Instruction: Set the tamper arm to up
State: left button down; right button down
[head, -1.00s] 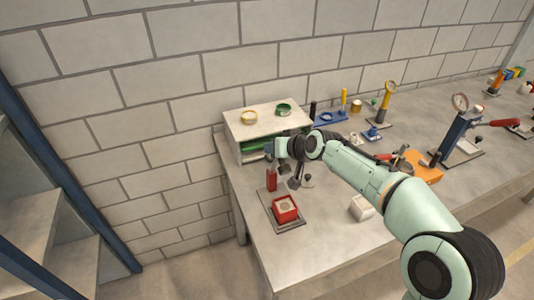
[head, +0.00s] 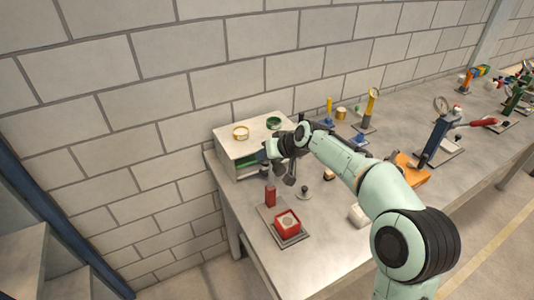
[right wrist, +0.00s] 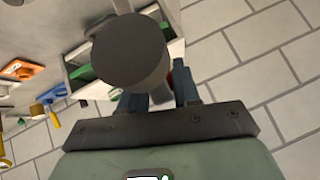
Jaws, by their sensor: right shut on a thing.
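The tamper stand has a red upright post (head: 270,196) and a red square box (head: 287,222) with pale fill, on a grey base plate (head: 292,238). In the head view my right gripper (head: 266,154) is above and behind the post, by the shelf front. It is shut on what seems to be the tamper arm, mostly hidden by my wrist. In the right wrist view a dark round tamper head (right wrist: 130,50) is close to the camera, covering much of the fingers (right wrist: 158,92). The arm's exact tilt is hard to tell. My left gripper is not in view.
A small knobbed stand (head: 304,194) and a white block (head: 358,215) are to the right. The bench front is clear.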

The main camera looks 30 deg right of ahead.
jog(key=shift+r, duration=0.15)
jog(key=c, duration=0.9)
grip_release()
jog(key=shift+w+a, duration=0.1)
jog(key=b+v, duration=0.1)
jog(key=v, duration=1.2)
jog(key=shift+s, duration=0.25)
